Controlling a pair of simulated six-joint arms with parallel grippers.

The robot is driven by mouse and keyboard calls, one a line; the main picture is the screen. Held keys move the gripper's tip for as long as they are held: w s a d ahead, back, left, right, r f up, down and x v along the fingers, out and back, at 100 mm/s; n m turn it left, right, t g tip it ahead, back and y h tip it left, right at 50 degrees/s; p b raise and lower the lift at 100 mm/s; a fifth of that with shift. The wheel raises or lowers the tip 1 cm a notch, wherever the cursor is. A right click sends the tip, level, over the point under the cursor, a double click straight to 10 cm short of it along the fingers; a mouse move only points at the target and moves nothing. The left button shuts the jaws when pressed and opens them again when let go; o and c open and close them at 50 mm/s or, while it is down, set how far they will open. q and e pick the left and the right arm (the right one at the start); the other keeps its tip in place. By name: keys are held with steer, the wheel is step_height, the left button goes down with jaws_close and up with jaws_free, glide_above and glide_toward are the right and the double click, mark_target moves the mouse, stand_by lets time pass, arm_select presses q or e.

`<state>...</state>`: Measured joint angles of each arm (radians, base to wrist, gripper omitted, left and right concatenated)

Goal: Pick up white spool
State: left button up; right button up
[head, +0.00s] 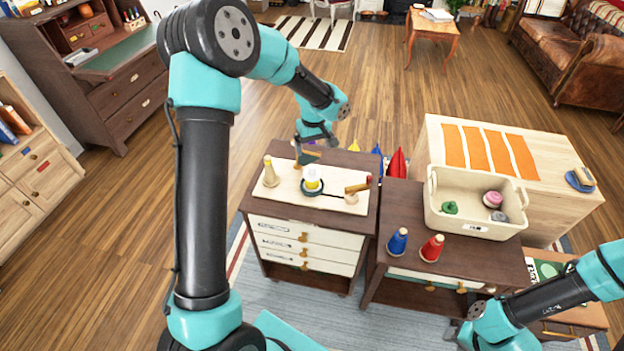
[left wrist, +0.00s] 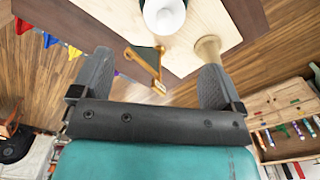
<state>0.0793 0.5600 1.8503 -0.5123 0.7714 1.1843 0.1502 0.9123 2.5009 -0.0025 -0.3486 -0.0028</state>
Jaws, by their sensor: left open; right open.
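My left gripper (head: 307,156) is open and empty above the back of that cabinet. In the left wrist view its fingers (left wrist: 154,88) point toward the board, with the spool off to the right of the gap between them. My right arm comes in at the lower right, and its gripper does not show.
Blue (head: 397,241) and red (head: 432,247) spools and a cream bin (head: 475,224) stand on the right cabinet.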

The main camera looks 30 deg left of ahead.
mark_target(312, 166)
arm_select(q)
step_height(312, 166, down, 7)
stand_by(0.3)
steer(key=shift+s+a+f, duration=0.1)
steer(key=shift+s+f, duration=0.05)
steer(key=shift+f, duration=1.15)
steer(key=shift+s+a+f, duration=0.1)
steer(key=shift+f, duration=1.2)
steer(key=c, duration=1)
steer(key=shift+r, duration=0.1)
